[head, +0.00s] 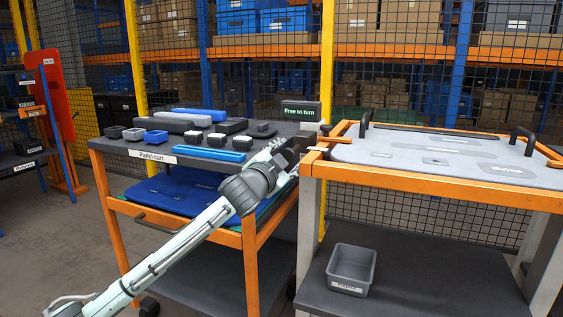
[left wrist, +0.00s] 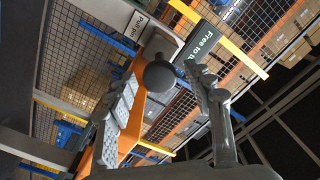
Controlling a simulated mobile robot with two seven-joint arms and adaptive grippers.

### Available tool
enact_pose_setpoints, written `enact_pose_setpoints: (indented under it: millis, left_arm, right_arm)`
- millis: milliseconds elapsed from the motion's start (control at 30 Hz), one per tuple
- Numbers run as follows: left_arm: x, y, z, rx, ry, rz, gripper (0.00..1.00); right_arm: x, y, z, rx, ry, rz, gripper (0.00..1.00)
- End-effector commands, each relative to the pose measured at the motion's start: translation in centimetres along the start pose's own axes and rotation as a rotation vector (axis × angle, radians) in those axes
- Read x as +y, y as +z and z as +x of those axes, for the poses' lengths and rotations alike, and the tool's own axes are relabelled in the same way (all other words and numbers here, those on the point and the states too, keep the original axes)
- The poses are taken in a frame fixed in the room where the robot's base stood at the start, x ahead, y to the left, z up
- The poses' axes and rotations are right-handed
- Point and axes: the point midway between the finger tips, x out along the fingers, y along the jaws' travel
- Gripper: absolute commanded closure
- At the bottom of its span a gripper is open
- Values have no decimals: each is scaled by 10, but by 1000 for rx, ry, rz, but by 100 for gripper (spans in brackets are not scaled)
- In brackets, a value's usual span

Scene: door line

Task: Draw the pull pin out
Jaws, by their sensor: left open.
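The pull pin shows in the left wrist view as a dark round knob (left wrist: 158,76) in front of a grey part, beside a white "Pull pin" label (left wrist: 137,25). My left gripper (left wrist: 168,82) is open, with one finger on each side of the knob. I cannot tell whether either finger touches it. In the head view my left gripper (head: 293,150) is at the left corner of the orange-framed table, and it hides the knob there. A dark sign reading "Free to turn" (head: 300,111) stands just behind the gripper. My right gripper is not in view.
The orange-framed table (head: 420,180) carries a grey panel (head: 450,155) with black handles. A panel cart (head: 105,146) with bins and blocks stands to the left. A grey bin (head: 351,270) sits on the table's lower shelf. Mesh fencing and racks stand behind.

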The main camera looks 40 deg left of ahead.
Motion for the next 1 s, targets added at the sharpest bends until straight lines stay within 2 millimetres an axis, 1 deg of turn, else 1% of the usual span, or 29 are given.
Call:
enact_pose_setpoints:
  millis: [167,300,400,500,600,700,1000]
  left_arm:
    - [2,1,-32,0,3,1,48]
    - [2,1,-63,-1,4,1,48]
    - [2,1,-82,-2,3,0,48]
    - [1,1,-98,-1,2,0,48]
    - [0,1,-108,-1,1,1,48]
    - [0,0,-113,-1,1,1,48]
    - [0,0,-114,-1,0,0,48]
  right_arm:
    - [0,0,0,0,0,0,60]
    - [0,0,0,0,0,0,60]
    - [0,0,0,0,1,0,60]
    - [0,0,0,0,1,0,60]
    - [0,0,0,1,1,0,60]
    - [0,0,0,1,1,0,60]
    - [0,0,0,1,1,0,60]
